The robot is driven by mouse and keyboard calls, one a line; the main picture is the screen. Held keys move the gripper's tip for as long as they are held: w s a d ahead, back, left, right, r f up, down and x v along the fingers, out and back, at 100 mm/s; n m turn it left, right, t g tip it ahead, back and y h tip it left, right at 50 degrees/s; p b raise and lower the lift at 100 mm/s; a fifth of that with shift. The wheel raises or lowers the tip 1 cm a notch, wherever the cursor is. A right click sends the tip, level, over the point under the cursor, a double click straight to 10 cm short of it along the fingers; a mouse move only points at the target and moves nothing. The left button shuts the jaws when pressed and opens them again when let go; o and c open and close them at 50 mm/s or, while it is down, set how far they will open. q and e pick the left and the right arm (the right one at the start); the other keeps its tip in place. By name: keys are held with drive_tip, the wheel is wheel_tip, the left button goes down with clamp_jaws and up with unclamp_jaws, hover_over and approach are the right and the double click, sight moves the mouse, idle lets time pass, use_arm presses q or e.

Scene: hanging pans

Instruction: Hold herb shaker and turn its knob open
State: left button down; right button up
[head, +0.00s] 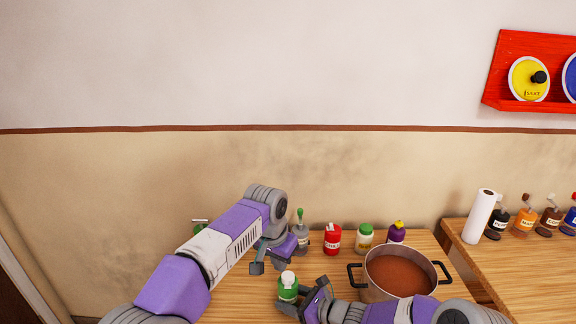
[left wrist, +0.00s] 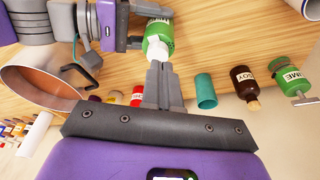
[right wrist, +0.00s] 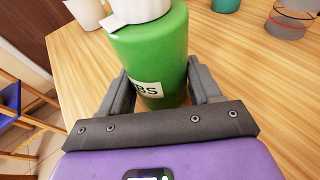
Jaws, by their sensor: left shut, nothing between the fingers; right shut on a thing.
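The herb shaker (head: 287,290) is a green bottle with a white top, low in the middle of the head view. In the right wrist view the herb shaker (right wrist: 150,50) stands between the fingers of my right gripper (right wrist: 160,88), which is shut on its green body; part of its label reads "BS". My left gripper (left wrist: 158,68) is shut and empty. Its closed fingertips are right by the white top (left wrist: 157,46) in the left wrist view; I cannot tell whether they touch.
A pot (head: 400,272) of brown-red contents stands right of the shaker. A red bottle (head: 332,239), a green-capped jar (head: 364,238) and a purple bottle (head: 396,232) stand behind. A paper roll (head: 480,215) and several bottles are on the right counter. Bare wood shows around the shaker.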

use_arm(q)
drive_tip(key=shift+s+f, duration=0.1)
drive_tip(key=shift+f, duration=3.25)
drive_tip(key=shift+d, duration=0.15)
use_arm(e)
drive_tip(key=shift+a, duration=0.1)
use_arm(q)
approach(283, 288)
drive_tip(key=shift+w+d+r, duration=0.2)
drive_tip(key=shift+w, duration=0.15)
use_arm(e)
drive_tip(key=o, duration=1.2)
drive_tip(key=shift+c, duration=0.2)
